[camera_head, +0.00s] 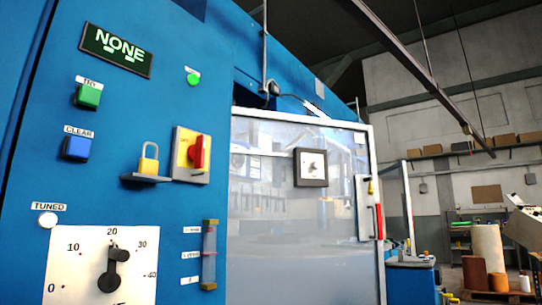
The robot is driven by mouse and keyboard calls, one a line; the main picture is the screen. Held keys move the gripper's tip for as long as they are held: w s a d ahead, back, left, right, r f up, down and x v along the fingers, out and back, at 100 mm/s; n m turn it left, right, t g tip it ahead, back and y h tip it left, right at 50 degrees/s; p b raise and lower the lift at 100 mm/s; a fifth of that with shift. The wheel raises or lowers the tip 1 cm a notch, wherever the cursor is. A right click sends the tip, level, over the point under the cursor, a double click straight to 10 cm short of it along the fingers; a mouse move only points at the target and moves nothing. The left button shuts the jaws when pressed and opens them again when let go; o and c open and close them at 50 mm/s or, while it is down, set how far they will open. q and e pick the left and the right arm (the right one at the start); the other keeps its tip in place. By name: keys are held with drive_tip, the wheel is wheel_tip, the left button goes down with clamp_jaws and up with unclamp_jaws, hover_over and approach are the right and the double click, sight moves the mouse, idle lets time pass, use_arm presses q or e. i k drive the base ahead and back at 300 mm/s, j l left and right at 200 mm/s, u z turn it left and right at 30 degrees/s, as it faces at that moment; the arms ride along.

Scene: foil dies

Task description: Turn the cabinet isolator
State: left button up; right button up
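The cabinet isolator (197,152) is a red rotary handle on a yellow plate with a grey surround, set on the blue cabinet face (210,80). Its handle looks roughly upright, and the small lettering on the plate is too small to read fully. A yellow padlock (149,160) stands on a small grey shelf (146,179) just left of the isolator, apart from it. Neither gripper shows in the head view.
A green button (88,97), a blue CLEAR button (77,148) and a display reading NONE (117,49) are left of the isolator. A dial with a black knob (113,270) is below. A framed translucent door (270,240) is to the right.

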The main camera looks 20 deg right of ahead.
sight(195, 152)
drive_tip(key=z, duration=0.2)
drive_tip(key=i+l+u, duration=0.15)
drive_tip(key=u, duration=0.2)
drive_tip(key=i+l+u, duration=0.1)
drive_tip(key=u, duration=0.25)
drive_tip(key=i+l+u, duration=0.1)
drive_tip(key=l+u, duration=0.2)
